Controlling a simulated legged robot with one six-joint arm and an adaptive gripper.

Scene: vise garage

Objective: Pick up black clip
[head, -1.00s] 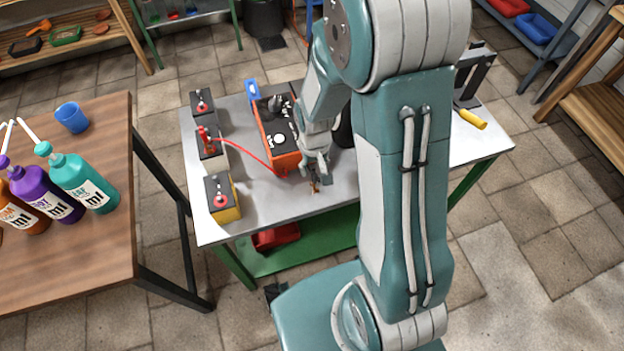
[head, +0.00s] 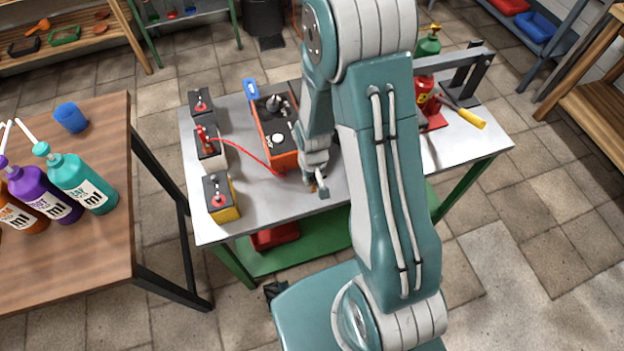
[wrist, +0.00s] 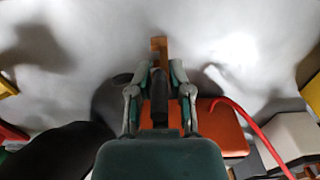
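The black clip, with a black grip (wrist: 159,98) and a copper-orange jaw (wrist: 158,48), lies lengthwise between my fingertips in the wrist view. My gripper (wrist: 161,75) has its fingers drawn in close on both sides of the black grip and looks shut on it. In the head view my gripper (head: 314,186) is low over the grey tabletop, just right of the orange battery charger (head: 277,138). Only the orange end of the clip (head: 314,189) shows there, and the rest is hidden by the fingers. I cannot tell whether the clip touches the table.
The front right tabletop (head: 470,150) is clear.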

